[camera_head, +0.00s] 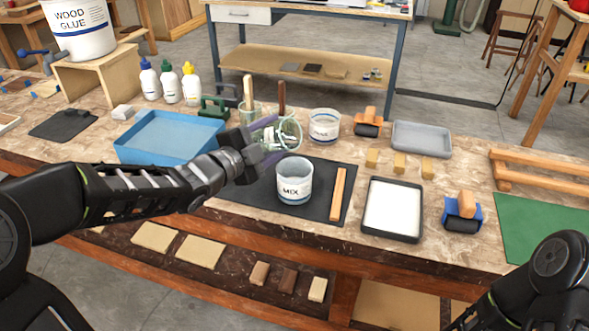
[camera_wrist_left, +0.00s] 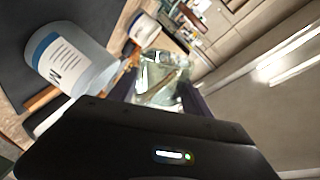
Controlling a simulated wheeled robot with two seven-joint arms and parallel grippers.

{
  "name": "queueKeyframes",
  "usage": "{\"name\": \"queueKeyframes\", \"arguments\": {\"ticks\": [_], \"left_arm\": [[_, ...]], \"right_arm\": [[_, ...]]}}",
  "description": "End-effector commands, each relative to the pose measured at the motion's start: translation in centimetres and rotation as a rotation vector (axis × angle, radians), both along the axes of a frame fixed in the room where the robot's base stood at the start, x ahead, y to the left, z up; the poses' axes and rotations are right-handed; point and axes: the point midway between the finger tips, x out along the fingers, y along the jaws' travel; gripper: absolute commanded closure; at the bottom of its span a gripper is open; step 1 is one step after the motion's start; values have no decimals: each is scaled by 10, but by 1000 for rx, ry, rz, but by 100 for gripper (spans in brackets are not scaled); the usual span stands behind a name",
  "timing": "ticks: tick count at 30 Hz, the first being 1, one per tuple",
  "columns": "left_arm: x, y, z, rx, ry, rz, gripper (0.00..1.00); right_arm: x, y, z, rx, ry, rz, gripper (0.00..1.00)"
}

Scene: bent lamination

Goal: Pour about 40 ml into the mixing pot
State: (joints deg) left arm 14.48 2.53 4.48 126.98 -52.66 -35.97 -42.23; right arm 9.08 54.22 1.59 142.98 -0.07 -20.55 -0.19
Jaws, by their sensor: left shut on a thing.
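The mixing pot (camera_head: 294,184), a pale tub labelled MIX, stands upright on a dark mat (camera_head: 240,195). It also shows in the left wrist view (camera_wrist_left: 70,62). My left gripper (camera_head: 262,145) is shut on a clear glass vessel (camera_head: 286,134), which is tilted above the back of the mat, behind and a little left of the pot's rim. In the left wrist view the glass vessel (camera_wrist_left: 160,75) sits between the fingers. I cannot tell how much liquid it holds. My right arm shows at the lower right, but its gripper is out of view.
A wooden stick (camera_head: 338,193) lies right of the pot. A black tray with a white inside (camera_head: 392,208) is further right. A blue tray (camera_head: 170,137) lies left, behind my left arm. A white tub (camera_head: 324,125) stands behind the pot. Wood blocks (camera_head: 399,164) and a grey tray (camera_head: 421,138) are back right.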

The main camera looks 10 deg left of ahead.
Motion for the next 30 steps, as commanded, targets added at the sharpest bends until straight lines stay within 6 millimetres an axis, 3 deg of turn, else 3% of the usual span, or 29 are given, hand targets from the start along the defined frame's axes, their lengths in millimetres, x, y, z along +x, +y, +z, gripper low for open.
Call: {"name": "queueKeyframes", "arguments": {"ticks": [30], "left_arm": [[1, 3, -2, 67, -25, 2, 97]], "right_arm": [[0, 0, -8, 0, 0, 0, 64]]}}
